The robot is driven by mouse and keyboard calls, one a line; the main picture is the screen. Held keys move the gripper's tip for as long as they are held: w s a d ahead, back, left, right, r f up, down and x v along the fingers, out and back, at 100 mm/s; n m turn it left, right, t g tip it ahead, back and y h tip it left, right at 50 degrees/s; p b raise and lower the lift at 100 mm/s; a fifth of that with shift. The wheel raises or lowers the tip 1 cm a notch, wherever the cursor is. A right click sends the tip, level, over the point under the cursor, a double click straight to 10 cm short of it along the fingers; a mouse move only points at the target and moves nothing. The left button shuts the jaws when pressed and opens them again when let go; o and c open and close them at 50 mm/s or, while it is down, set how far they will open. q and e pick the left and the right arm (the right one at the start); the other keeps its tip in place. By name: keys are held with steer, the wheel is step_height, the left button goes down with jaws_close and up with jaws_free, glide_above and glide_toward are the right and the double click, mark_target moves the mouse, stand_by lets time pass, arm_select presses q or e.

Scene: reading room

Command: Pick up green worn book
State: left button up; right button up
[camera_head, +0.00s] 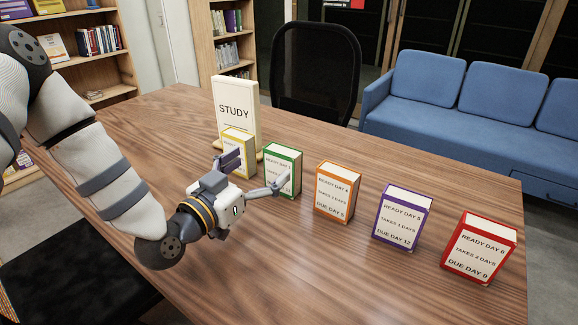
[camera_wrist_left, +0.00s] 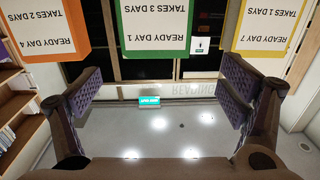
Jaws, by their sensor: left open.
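The green book (camera_head: 284,164) stands upright on the wooden table, its label facing me, between the yellow and orange books. In the left wrist view the green book (camera_wrist_left: 155,22) is upside down at the top middle and reads "READY DAY 1, TAKES 3 DAYS". My left gripper (camera_head: 257,172) is open and empty in front of it, with one finger overlapping the lower label in the head view. In the left wrist view the fingers (camera_wrist_left: 160,92) are spread left and right, with the green book between their directions and apart from them. My right gripper is not in view.
The yellow book (camera_head: 238,146) is close on the left, before a "STUDY" sign (camera_head: 236,110). The orange (camera_head: 337,190), purple (camera_head: 402,217) and red (camera_head: 478,247) books stand in a row to the right. The front of the table (camera_head: 300,265) is clear.

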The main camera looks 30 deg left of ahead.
mark_target(278, 157)
arm_select(q)
steer(key=w, duration=0.4)
steer(key=w+d, duration=0.1)
steer(key=w, duration=0.2)
steer(key=shift+d+f+b, duration=0.1)
steer(key=shift+f+b, duration=0.2)
steer(key=shift+b, duration=0.1)
steer(key=shift+w+r, duration=0.1)
steer(key=shift+w, duration=0.35)
steer(key=c, duration=1.4)
